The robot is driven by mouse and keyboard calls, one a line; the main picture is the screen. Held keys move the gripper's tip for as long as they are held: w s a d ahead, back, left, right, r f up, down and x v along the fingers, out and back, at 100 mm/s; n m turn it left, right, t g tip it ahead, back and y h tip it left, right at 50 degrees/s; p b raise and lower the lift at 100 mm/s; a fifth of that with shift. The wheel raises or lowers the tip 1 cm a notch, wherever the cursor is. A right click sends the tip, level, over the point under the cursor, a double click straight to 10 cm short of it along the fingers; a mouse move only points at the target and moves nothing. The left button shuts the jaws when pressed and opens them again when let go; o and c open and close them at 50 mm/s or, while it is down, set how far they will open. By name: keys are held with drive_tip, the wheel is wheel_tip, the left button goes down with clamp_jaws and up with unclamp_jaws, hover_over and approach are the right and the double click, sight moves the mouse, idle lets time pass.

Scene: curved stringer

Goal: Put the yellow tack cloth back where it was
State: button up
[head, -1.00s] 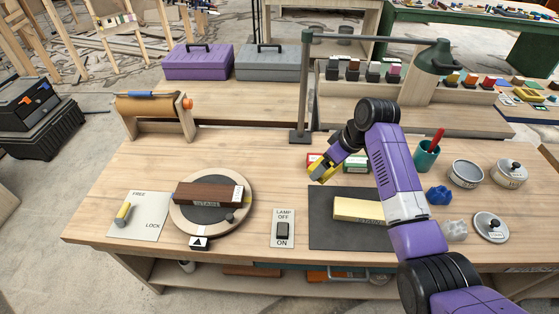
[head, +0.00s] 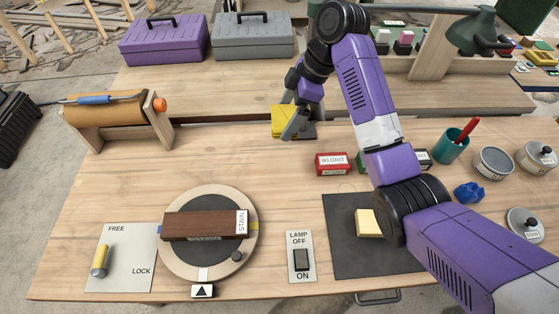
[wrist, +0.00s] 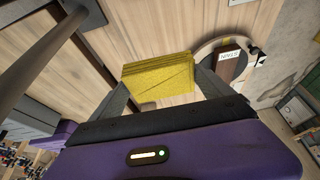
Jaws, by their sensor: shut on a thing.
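The yellow tack cloth (head: 285,121) is a folded, layered pad. A blue crumpled cloth (head: 468,193) lies at the right, near the tins.
My arm hides part of the dark mat (head: 345,262) and its pale block. A red grit box (head: 332,164), green cup (head: 450,147) and tins stand nearby. The turntable (head: 175,258) carries a brown block. The bench's left middle is clear.

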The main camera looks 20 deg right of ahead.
sight(282, 170)
drive_tip(key=shift+s+f, duration=0.25)
drive_tip(key=shift+f, duration=0.1)
wheel_tip(282, 170, down, 19)
drive_tip(key=shift+f+b, duration=0.15)
drive_tip(key=shift+b, duration=0.55)
drive_tip(key=shift+f, duration=0.2)
drive_tip(key=o, duration=0.9)
drive_tip(key=shift+r, duration=0.1)
drive_tip(key=shift+r, duration=0.1)
drive_tip(key=v, duration=1.2)
drive_tip(key=shift+b, duration=0.4)
